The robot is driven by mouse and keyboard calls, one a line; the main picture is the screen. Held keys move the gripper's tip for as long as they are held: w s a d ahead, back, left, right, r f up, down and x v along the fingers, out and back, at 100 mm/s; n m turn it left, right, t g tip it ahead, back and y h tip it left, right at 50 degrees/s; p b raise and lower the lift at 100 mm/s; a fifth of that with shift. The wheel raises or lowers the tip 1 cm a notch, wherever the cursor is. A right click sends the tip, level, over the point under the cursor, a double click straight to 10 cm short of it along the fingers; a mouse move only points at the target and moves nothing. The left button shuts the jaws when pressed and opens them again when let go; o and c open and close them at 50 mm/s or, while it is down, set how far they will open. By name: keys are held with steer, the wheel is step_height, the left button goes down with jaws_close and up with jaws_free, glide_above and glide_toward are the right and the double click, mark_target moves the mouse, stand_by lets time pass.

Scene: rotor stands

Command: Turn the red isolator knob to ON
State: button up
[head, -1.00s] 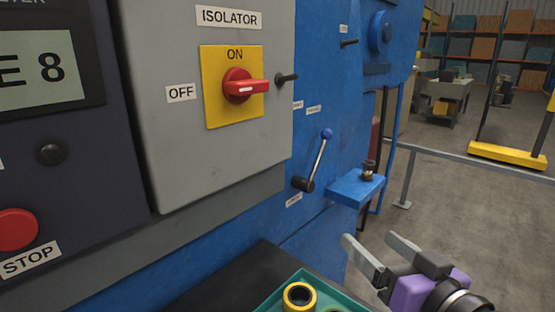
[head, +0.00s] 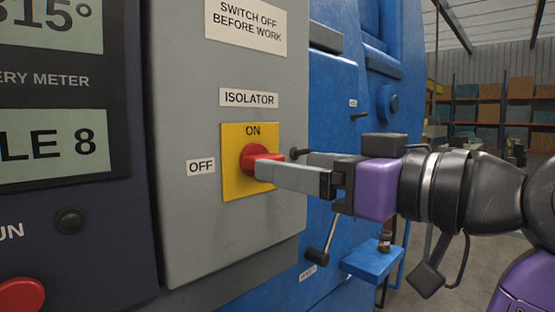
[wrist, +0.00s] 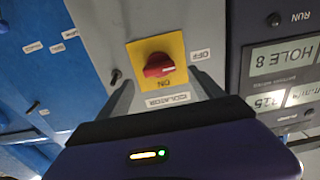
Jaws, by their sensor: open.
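The red isolator knob (head: 258,158) sits on a yellow plate (head: 233,183) on the grey isolator box. The ON label is above it and OFF is to its left. In the wrist view the knob (wrist: 158,65) shows whole, its grip bar lying roughly along the line towards OFF, across the line to ON. My gripper (head: 283,165) is open, its fingers pointing at the plate from the right. In the head view the near finger overlaps the knob's right part. In the wrist view my gripper (wrist: 162,82) has its fingers spread either side of the knob; contact cannot be told.
A small black peg (head: 298,153) sticks out from the box's right edge, close to the fingers. A lever (head: 322,245) and a blue shelf (head: 372,262) with a small item are below. The dark meter panel (head: 70,225) is at left.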

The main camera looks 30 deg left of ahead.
mark_target(253, 152)
steer(key=shift+p+x, duration=0.3)
steer(key=shift+x, duration=2)
steer(key=c, duration=1.4)
